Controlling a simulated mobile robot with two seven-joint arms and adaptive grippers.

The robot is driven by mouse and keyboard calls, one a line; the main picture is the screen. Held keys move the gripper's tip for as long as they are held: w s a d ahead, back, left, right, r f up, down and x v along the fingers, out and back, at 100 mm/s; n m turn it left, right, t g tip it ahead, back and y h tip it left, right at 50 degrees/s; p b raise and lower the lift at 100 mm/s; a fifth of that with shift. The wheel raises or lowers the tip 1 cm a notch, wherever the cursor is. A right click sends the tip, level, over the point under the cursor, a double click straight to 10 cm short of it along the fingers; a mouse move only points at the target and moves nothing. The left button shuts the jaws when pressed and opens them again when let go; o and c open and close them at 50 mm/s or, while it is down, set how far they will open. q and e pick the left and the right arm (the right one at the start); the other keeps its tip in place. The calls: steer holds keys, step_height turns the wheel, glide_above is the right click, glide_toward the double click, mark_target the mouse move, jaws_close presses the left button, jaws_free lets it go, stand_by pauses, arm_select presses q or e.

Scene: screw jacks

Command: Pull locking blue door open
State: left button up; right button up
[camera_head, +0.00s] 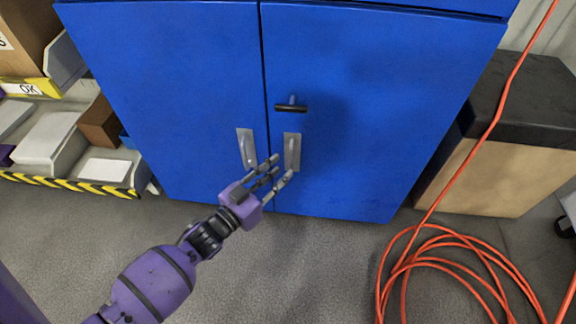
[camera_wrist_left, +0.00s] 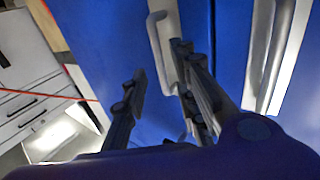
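The blue cabinet fills the middle of the head view, with a left door (camera_head: 180,90) and a right door (camera_head: 370,100). Each has a silver handle near the seam: the left handle (camera_head: 246,148) and the right handle (camera_head: 292,150). A black T-shaped knob (camera_head: 291,107) sits above the right handle. My left gripper (camera_head: 284,167) is open, its fingertips at the lower part of the right handle. In the left wrist view, a silver handle (camera_wrist_left: 160,45) shows by the gap between the spread fingers (camera_wrist_left: 160,62), nearer the right finger; contact is unclear. My right gripper is out of view.
A shelf with boxes and a striped edge (camera_head: 75,185) stands left of the cabinet. A black-topped wooden box (camera_head: 500,165) stands at right. An orange cable (camera_head: 445,240) hangs down and coils on the floor.

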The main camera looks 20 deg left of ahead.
mark_target(290, 163)
arm_select(q)
steer(key=b+x, duration=0.1)
steer(key=x, duration=0.2)
steer(key=shift+w+d, duration=0.1)
steer(key=shift+w, duration=0.25)
jaws_close()
